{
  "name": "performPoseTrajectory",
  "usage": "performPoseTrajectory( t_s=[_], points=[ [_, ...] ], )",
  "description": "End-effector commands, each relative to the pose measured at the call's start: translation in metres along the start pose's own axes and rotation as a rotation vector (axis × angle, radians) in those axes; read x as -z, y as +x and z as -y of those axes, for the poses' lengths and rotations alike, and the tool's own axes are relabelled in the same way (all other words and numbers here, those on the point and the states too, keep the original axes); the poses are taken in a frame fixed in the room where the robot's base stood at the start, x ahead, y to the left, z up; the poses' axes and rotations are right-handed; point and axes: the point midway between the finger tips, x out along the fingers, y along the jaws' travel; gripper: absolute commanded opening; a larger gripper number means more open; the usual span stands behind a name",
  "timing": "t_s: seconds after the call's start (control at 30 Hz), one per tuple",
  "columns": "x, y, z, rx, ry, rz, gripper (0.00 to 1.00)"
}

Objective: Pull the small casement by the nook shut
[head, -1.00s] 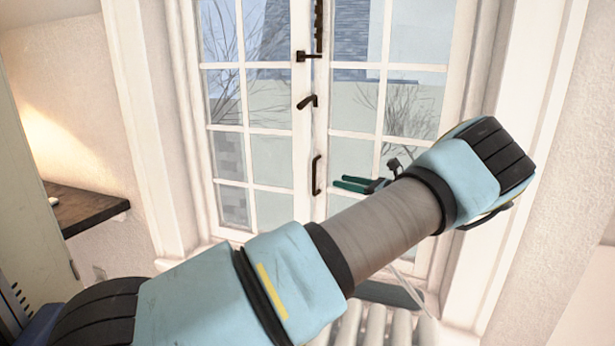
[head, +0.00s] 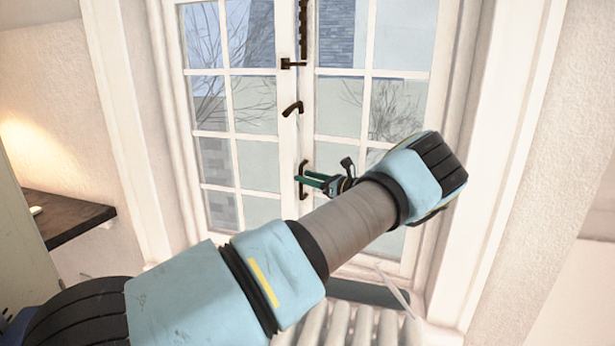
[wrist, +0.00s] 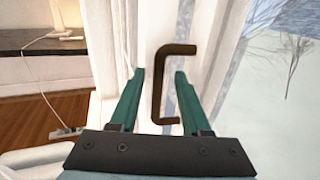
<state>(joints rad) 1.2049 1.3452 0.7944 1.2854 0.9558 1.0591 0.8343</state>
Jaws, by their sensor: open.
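The casement window has two white-framed, many-paned leaves, left (head: 240,150) and right (head: 345,115), meeting at a middle stile. I cannot tell how far either leaf stands ajar. A dark C-shaped pull handle (head: 302,168) sits low at the meeting stiles; it also shows in the wrist view (wrist: 158,85). My gripper (head: 306,179) is open at this handle, its green fingers pointing left. In the wrist view my gripper (wrist: 160,73) has one finger on each side of the handle bar, with visible gaps and nothing clamped.
A dark latch (head: 293,64) and a dark lever (head: 292,108) sit above the handle. A ribbed white radiator (head: 350,325) stands below the window. A dark wooden shelf (head: 60,215) with a lit wall is at left.

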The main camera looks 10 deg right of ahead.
Motion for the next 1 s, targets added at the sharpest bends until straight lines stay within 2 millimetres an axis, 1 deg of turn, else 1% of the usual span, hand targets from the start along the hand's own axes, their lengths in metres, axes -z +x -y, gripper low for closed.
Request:
performPoseTrajectory(
  t_s=[0.17, 0.2, 0.6, 1.0],
  points=[
    [0.0001, 0.0002, 0.0000, 0.000, 0.000, 0.000, 0.47],
    [0.0001, 0.0002, 0.0000, 0.000, 0.000, 0.000, 0.45],
    [0.0000, 0.0000, 0.0000, 0.000, -0.001, 0.000, 0.00],
    [-0.0001, -0.0002, 0.0001, 0.000, -0.001, 0.000, 0.00]
  ],
)
